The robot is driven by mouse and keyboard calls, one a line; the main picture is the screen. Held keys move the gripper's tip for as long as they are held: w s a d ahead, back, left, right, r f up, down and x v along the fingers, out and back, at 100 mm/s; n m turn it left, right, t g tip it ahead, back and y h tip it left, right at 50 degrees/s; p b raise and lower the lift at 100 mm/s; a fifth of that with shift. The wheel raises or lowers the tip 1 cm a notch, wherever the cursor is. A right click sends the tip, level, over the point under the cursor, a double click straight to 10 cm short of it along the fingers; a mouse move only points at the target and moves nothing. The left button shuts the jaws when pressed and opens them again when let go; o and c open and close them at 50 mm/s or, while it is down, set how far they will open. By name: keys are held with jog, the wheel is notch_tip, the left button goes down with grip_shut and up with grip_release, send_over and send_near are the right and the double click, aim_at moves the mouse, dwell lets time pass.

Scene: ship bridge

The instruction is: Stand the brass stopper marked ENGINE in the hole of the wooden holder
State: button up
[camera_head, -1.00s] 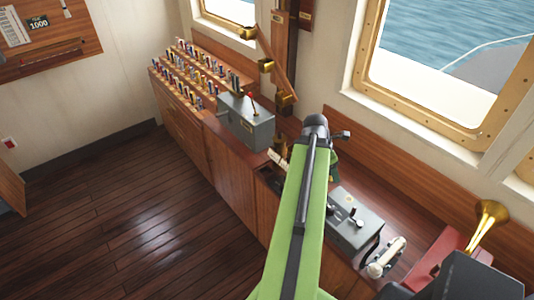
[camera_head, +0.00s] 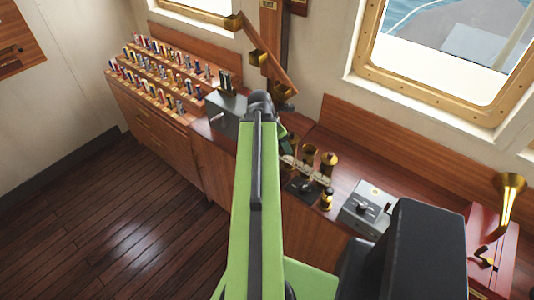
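My green arm reaches forward over the counter (camera_head: 350,172). My gripper (camera_head: 287,140) is at its far end, mostly hidden behind the arm's dark tip, so its fingers and any grip are unclear. Just right of it stand two flared brass pieces, one (camera_head: 309,155) beside the other (camera_head: 328,160). A small brass and dark piece (camera_head: 326,198) stands nearer the counter's front edge; it may be a stopper. I cannot read ENGINE on anything. A dark low block (camera_head: 301,189) lies left of the small piece; I cannot tell if it is the wooden holder.
A grey box (camera_head: 226,112) stands left of my arm's tip. A rack of colourful rolls (camera_head: 160,75) is farther left. A grey lever box (camera_head: 366,210) and a red stand with a brass horn (camera_head: 509,188) are to the right. A brass-jointed wooden arm (camera_head: 272,65) hangs behind.

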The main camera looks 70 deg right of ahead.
jog(key=f+m+b, duration=0.1)
jog(key=f+b, duration=0.4)
jog(key=d+f+m+y+b, duration=0.1)
jog(key=f+m+b, duration=0.1)
jog(key=f+b, duration=0.4)
jog(key=f+m+g+b, duration=0.1)
jog(key=f+b, duration=0.5)
jog(key=shift+w+d+f, duration=0.2)
jog(key=shift+w+f, duration=0.05)
jog(key=o, duration=1.5)
jog(key=shift+r, duration=0.15)
